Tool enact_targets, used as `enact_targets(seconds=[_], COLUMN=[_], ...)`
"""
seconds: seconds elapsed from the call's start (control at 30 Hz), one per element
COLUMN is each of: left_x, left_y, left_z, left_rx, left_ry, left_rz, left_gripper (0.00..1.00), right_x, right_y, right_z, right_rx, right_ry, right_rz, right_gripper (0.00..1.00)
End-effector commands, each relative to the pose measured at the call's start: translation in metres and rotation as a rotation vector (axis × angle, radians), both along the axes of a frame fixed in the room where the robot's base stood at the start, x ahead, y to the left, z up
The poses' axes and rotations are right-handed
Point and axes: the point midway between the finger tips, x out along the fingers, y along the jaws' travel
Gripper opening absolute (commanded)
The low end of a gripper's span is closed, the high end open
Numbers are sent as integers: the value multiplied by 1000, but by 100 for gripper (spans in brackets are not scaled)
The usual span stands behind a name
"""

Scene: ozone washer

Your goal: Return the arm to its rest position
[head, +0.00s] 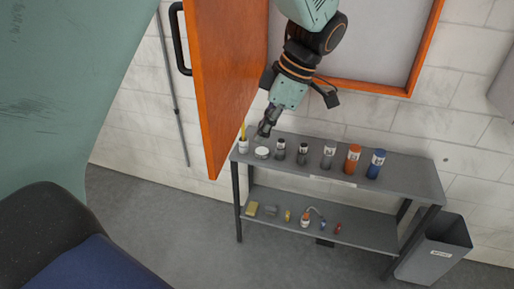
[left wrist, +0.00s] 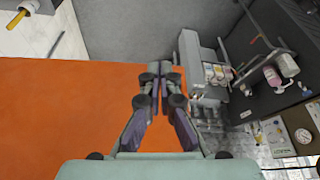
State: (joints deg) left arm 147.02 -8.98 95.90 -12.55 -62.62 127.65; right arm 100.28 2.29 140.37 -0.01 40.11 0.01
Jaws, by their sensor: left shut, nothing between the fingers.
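My left arm comes down from the top middle of the head view. Its gripper (head: 266,129) is shut and empty, pointing down in front of the left part of the shelf's upper board, near the small white round tin (head: 262,153). In the left wrist view its fingers (left wrist: 159,72) are together with nothing between them. The orange cabinet door (head: 228,85) stands open to the left of the arm. In the left wrist view an orange surface (left wrist: 60,120) fills the left side, behind the fingers. My right gripper does not show.
A grey shelf (head: 405,178) holds several jars and bottles, including an orange one (head: 352,158) and a blue one (head: 376,163); small items lie below. An orange-framed cabinet (head: 360,88) is behind the arm. A grey bin (head: 436,250) stands right.

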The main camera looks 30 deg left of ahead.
Motion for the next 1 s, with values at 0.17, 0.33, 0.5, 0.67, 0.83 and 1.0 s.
enact_targets(seconds=[0.17,0.33,0.5,0.67,0.83,1.0], left_x=[3,3,3,21,54,71], left_y=[-8,-10,-11,-15,-23,-31], left_z=[20,26,27,23,5,-33], left_rx=[1,0,-3,-42,-89,-92], left_ry=[-2,1,6,-13,-89,-142], left_rz=[0,0,-15,-209,-595,-970], left_gripper=[0,0,0,0,0,0], right_x=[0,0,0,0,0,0], right_y=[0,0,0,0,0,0], right_z=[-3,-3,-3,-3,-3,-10], right_rx=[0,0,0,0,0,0], right_ry=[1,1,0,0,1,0], right_rz=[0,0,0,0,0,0], right_gripper=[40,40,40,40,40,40])
